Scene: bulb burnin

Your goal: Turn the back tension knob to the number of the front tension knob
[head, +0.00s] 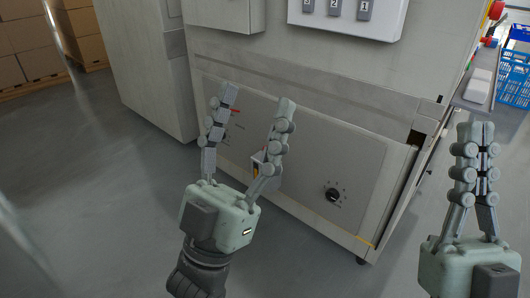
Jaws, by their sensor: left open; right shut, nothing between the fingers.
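A black round knob (332,195) with small dial marks around it sits on the right part of the pale machine's lower panel (300,178). Its numbers are too small to read. Another dark dial part (224,136) shows on the panel's left part, mostly hidden behind a finger of my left gripper. The view does not show which is the front or back tension knob. My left gripper (257,98) is open in front of the panel, with its fingers spread. I cannot tell that it touches anything. My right gripper (478,128) is shut and empty, right of the machine.
A white box with numbered grey switches (335,10) is on the machine above. A blue crate (514,80) stands at the far right, cardboard boxes (40,60) at the back left. The grey floor (90,190) at left is clear.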

